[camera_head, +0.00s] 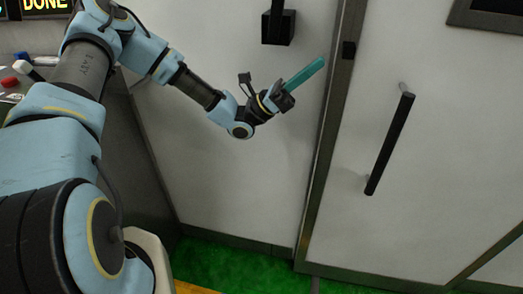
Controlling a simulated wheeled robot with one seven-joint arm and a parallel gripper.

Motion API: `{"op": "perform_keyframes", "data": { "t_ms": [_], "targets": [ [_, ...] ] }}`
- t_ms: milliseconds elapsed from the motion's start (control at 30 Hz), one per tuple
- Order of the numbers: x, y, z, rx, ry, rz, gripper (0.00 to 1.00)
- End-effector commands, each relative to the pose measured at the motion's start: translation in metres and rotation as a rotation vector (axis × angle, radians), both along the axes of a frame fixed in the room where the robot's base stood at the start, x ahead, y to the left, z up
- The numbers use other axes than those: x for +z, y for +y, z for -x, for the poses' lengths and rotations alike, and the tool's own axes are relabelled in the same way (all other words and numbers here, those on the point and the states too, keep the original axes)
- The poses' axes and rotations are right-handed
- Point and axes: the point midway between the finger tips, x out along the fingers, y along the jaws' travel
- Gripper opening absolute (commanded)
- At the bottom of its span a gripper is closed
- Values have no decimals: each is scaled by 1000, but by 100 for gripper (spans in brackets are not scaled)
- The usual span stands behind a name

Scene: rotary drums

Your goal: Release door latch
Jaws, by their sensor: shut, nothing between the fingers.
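A black latch (278,27) with a block-shaped base and an upright lever is on the pale panel at the top middle, its upper end cut off by the picture's edge. A white door (340,225) with a long black bar handle (391,143) is to the right of a dark vertical frame strip. My gripper (322,62) is shut, its teal fingers together and pointing up and right. It shows below and right of the latch, apart from it in the picture, and left of the frame strip. Nothing shows between the fingers.
A dark-framed opening (490,14) is at the top right. At the left, a counter holds small red (22,67) and blue items below a lit sign (45,5). Green floor (225,268) shows below.

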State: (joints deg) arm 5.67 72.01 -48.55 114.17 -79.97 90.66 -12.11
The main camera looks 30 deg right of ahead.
Motion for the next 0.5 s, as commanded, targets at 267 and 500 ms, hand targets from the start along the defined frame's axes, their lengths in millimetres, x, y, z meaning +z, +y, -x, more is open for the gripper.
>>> {"op": "perform_keyframes", "data": {
  "t_ms": [267,500],
  "targets": [
    [-44,19,-16,2,1,0,0],
    [-74,42,-36,3,1,2,0]
  ]
}}
